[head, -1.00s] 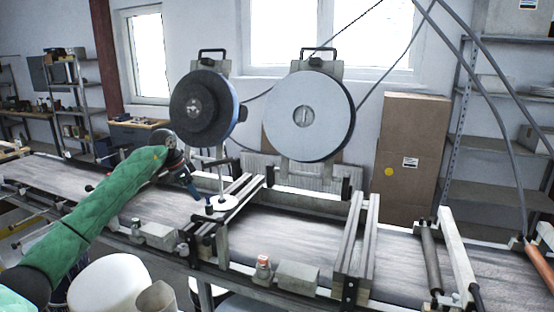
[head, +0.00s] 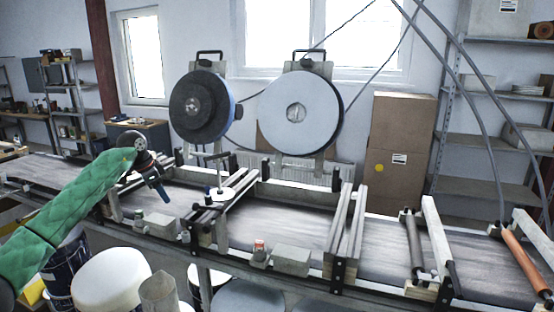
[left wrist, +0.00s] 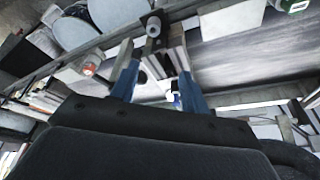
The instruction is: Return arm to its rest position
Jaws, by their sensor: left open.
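My left arm, in a green quilted sleeve (head: 75,210), reaches in from the left in the head view. Its left gripper (head: 161,191) has blue fingers that point down, over the conveyor (head: 285,220) or its near edge. The gripper is open. In the left wrist view the two blue fingers (left wrist: 157,82) stand apart, with nothing held between them; parts of the conveyor frame show beyond. My right arm and gripper are in neither view.
A dark disc (head: 190,112) and a pale disc (head: 297,112) stand behind the conveyor. A small white round plate with a post (head: 221,195) is right of the gripper. Cardboard boxes (head: 396,150) are behind.

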